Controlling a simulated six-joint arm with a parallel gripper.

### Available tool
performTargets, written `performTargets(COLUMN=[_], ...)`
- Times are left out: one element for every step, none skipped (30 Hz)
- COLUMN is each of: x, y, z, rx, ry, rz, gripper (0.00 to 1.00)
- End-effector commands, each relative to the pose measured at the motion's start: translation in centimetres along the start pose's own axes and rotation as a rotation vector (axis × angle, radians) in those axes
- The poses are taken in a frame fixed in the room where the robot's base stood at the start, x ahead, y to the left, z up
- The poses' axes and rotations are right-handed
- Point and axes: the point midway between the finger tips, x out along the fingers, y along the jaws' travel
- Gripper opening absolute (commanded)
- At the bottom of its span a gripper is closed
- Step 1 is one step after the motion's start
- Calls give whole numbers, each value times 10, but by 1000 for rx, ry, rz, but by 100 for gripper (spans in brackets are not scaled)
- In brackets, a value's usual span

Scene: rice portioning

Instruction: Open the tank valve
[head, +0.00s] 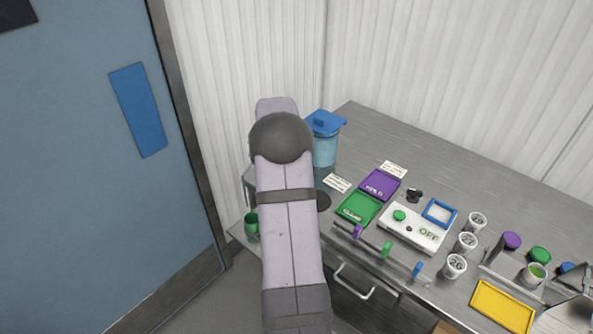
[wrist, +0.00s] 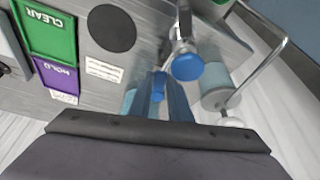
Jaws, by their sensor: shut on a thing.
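The tank (head: 325,150) is a light blue cylinder with a blue lid (head: 326,122), at the back left of the steel counter in the head view, partly behind my arm. In the wrist view, my gripper (wrist: 160,78) has its fingers close together around a small blue piece (wrist: 158,82), which appears to be the valve handle. A round blue cap (wrist: 187,68) on a metal fitting is just right of the fingers. The valve's exact angle is hard to tell. In the head view my arm hides the gripper and the valve.
A dark disc (wrist: 112,28) lies on the counter near the fingers. Green (head: 358,207) and purple (head: 379,186) labelled pads, a white device (head: 424,232) marked OFF, several white cups and a yellow tray (head: 502,305) stand rightward. A green cup (head: 251,222) is left of my arm.

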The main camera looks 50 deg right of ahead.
Motion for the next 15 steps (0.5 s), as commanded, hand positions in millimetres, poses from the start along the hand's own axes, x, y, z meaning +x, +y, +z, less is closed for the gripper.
performTargets(x=[3,3,3,3,2,2,2,2,2,2,2,2,2,1,1], y=[-5,-6,-8,-9,-11,-12,-13,-13,-14,-15,-16,-17,-17,-18,-18], z=[1,1,0,0,0,0,0,-1,-1,-1,-2,-2,-2,-2,-2], rx=[34,57,85,104,123,148,164,180,198,211,222,236,245,253,262], ry=[3,2,3,3,2,2,1,1,1,1,2,0,0,1,0], rz=[12,21,32,40,48,57,65,71,79,84,88,94,98,100,105], gripper=[0,0,0,0,0,0,0,0,0,0,0,0,0,0,0])
